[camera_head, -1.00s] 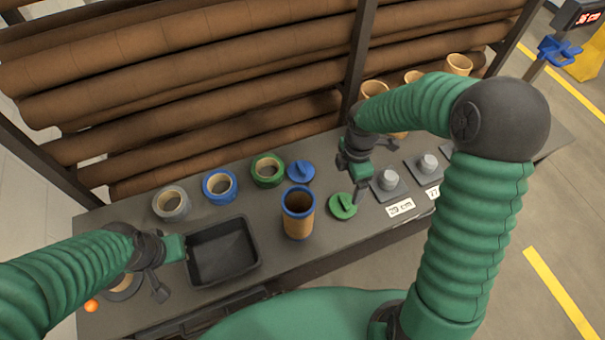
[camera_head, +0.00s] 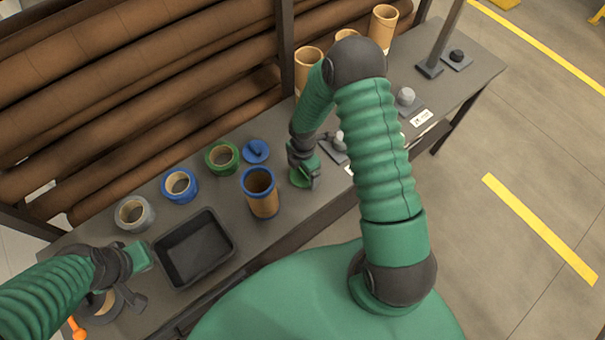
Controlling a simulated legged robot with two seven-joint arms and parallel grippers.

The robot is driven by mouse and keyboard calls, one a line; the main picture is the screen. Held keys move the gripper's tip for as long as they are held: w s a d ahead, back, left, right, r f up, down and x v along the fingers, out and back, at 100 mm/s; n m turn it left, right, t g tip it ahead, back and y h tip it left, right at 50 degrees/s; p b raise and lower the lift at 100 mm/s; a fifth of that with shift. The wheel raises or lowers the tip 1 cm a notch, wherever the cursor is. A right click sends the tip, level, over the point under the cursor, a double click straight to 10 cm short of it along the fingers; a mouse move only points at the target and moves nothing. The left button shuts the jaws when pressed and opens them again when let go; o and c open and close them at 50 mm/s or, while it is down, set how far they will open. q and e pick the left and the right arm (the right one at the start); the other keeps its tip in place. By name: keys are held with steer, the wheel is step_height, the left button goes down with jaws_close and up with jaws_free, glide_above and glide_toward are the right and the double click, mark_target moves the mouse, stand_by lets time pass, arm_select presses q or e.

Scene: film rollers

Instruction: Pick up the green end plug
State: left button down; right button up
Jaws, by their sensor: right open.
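The green end plug (camera_head: 297,181) lies on the grey bench, right of the cardboard tube with a blue rim (camera_head: 261,196). My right gripper (camera_head: 308,182) is open and pointing down right over the plug. Its jaws hide part of the plug, and I cannot tell whether they touch it. My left gripper (camera_head: 142,280) is open and empty at the left, beside the black tray.
A blue end plug (camera_head: 256,151) lies behind the tube. Green (camera_head: 221,157), blue (camera_head: 179,185) and grey (camera_head: 134,213) tape rolls line the back. The black tray (camera_head: 168,262) looks empty. Grey stands and upright cardboard tubes (camera_head: 383,27) are at the right.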

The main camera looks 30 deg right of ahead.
steer(key=shift+d+f, duration=0.2)
steer(key=shift+f, duration=0.25)
steer(key=shift+w+d+f, duration=0.1)
steer(key=shift+d+f, duration=0.05)
steer(key=shift+d, duration=0.1)
steer(key=shift+a, duration=0.1)
steer(key=c, duration=0.4)
steer(key=shift+a, duration=0.3)
steer(key=c, duration=0.7)
arm_select(q)
steer(key=shift+d, duration=0.1)
steer(key=shift+w+d, duration=0.1)
arm_select(e)
steer(key=shift+d, duration=0.15)
